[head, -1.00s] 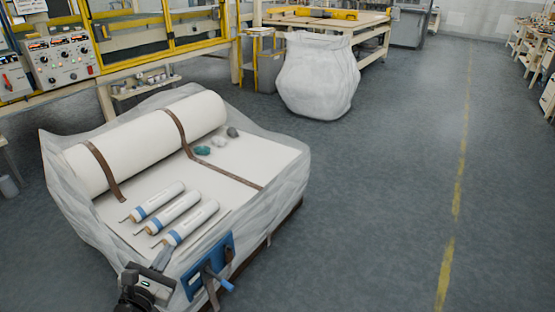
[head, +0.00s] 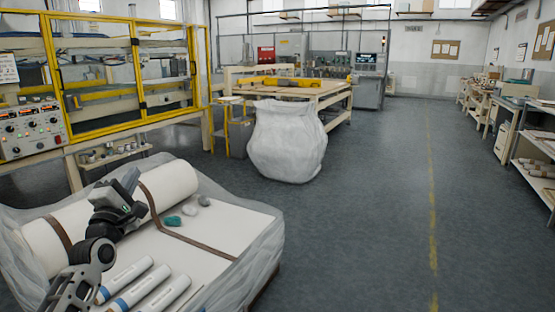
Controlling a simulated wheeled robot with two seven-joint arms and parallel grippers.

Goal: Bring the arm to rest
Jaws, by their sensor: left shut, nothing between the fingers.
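My left arm comes in from the lower left. My left gripper (head: 128,184) is shut and empty, in front of the large white wadding roll (head: 176,186) and above the white sheet. The big roll lies across the back of a platform wrapped in clear plastic (head: 262,232), with brown straps (head: 192,243) over it. Several small white rolls with blue bands (head: 128,281) lie at the front, partly cut off by the frame. A teal lump (head: 172,222) and two grey lumps (head: 203,200) rest on the sheet. My right gripper is not in view.
A large plastic-wrapped bale (head: 287,142) stands on the floor beyond the platform, beside a workbench (head: 335,92). A yellow-framed machine (head: 112,70) and control panel (head: 30,130) stand at left. Shelves (head: 540,160) line the right. The grey floor (head: 370,220) between is clear.

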